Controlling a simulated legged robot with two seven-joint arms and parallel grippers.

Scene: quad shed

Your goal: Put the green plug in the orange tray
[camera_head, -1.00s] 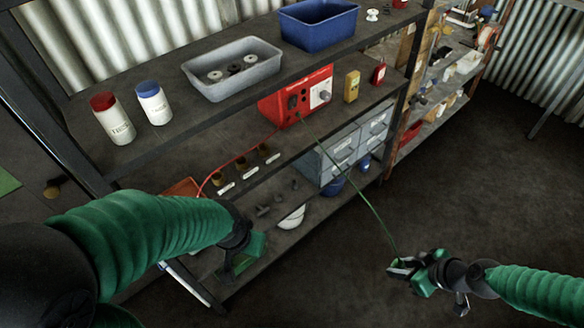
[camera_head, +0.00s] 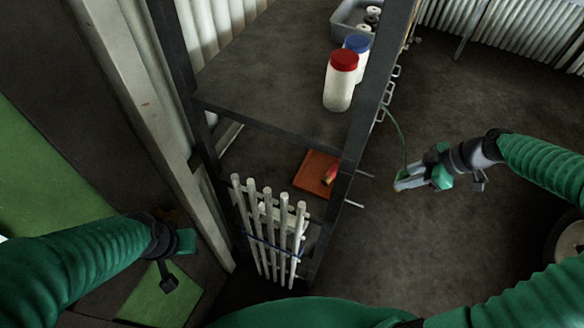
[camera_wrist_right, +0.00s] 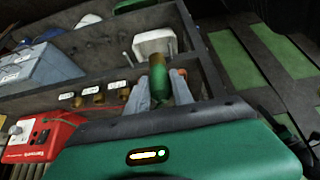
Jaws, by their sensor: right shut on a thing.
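The green plug (camera_wrist_right: 177,80) is held between the jaws of my right gripper (camera_wrist_right: 161,95) in the right wrist view, with its brass-coloured end pointing away. In the head view my right gripper (camera_head: 401,184) is over the floor, right of the shelf, and a green cable (camera_head: 398,128) runs up from it. The plug is too small to make out there. The orange tray (camera_head: 308,180) lies on a lower shelf, left of my right gripper and apart from it. A red and yellow piece (camera_head: 330,176) lies in it. My left gripper (camera_head: 168,278) is at lower left, its jaws unclear.
A dark shelf post (camera_head: 362,120) stands between the tray and my right gripper. Red-capped (camera_head: 341,82) and blue-capped (camera_head: 358,50) bottles stand on the shelf above.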

